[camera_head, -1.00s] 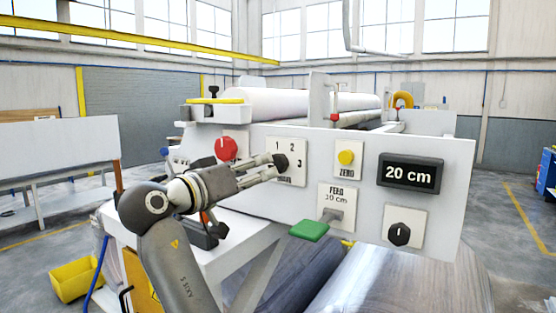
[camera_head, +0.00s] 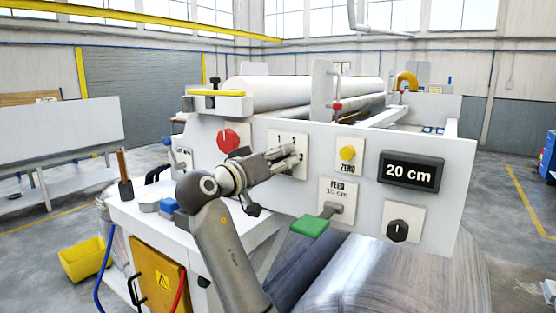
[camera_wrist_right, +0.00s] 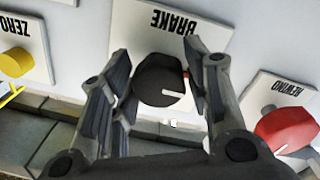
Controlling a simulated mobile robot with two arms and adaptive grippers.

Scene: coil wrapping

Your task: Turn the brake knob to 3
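The black brake knob (camera_wrist_right: 160,82) shows in the right wrist view, in front of a white plate marked BRAKE (camera_wrist_right: 150,25), which appears upside down. Its white pointer line points right in that view. My right gripper (camera_wrist_right: 156,55) is open, with its fingers on either side of the knob. The right-hand fingers are very close to the knob; I cannot tell whether they touch it. In the head view my right gripper (camera_head: 290,156) is at the brake plate (camera_head: 282,137) and hides the knob and most of the numbers. My left gripper is not in view.
The red rewind knob (camera_head: 228,140) is left of the brake plate. The yellow zero button (camera_head: 347,153), green feed lever (camera_head: 310,226), 20 cm display (camera_head: 411,172) and another black knob (camera_head: 397,231) are to the right. A workbench (camera_head: 128,212) stands at the left.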

